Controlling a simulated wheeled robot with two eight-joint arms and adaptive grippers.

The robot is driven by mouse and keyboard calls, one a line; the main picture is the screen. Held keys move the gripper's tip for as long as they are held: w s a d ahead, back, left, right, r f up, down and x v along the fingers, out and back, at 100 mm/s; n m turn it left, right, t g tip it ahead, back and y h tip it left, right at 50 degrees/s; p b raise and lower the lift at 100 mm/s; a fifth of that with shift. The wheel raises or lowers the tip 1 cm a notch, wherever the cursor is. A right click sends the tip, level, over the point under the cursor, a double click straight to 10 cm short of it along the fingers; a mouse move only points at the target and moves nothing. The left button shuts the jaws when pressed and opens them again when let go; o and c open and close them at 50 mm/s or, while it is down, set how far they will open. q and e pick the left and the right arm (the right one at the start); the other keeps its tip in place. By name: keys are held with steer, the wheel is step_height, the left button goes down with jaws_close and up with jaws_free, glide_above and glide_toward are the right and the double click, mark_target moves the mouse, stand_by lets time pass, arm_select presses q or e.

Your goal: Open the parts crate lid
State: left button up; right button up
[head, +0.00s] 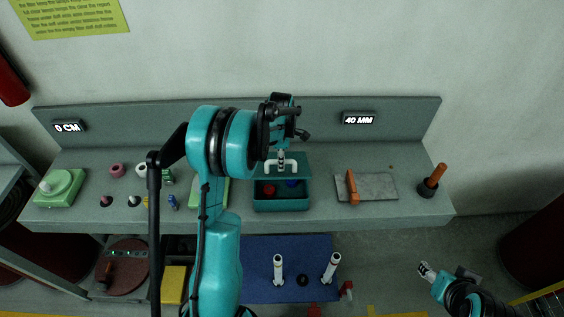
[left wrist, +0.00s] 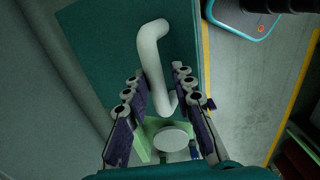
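The teal parts crate (head: 282,206) stands on the bench. Its lid (head: 303,160) is at the back of the crate, and the front part of the inside is uncovered, with red and blue things in it. The lid has a white handle (head: 281,164), which also shows in the left wrist view (left wrist: 152,65). My left gripper (head: 282,153) is at the handle. In the left wrist view its fingers (left wrist: 160,85) sit on both sides of the handle, close against it. My right gripper (head: 425,270) is low at the right, away from the bench; its finger gap is too small to tell.
A grey plate (head: 378,187) with an orange-brown part (head: 352,187) lies right of the crate. An orange-handled tool (head: 434,178) stands near the bench's right end. Small parts and a green box (head: 60,187) are at the left. A blue mat (head: 255,265) lies below the bench.

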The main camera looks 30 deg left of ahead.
mark_target(281, 174)
arm_select(q)
steer(key=f, duration=0.1)
steer(key=s+f, duration=0.1)
steer(key=d+f, duration=0.1)
steer(key=shift+s+f, duration=0.15)
steer(key=shift+s, duration=0.25)
step_height(281, 174, up, 8)
steer(key=shift+f, duration=0.1)
steer(key=d+f+t+b, duration=0.1)
steer(key=b, duration=0.7)
steer(key=shift+s+y+b, duration=0.35)
steer(key=shift+s+y, duration=0.05)
steer(key=shift+s+b, duration=0.1)
steer(key=shift+b, duration=0.4)
steer(key=shift+r, duration=0.15)
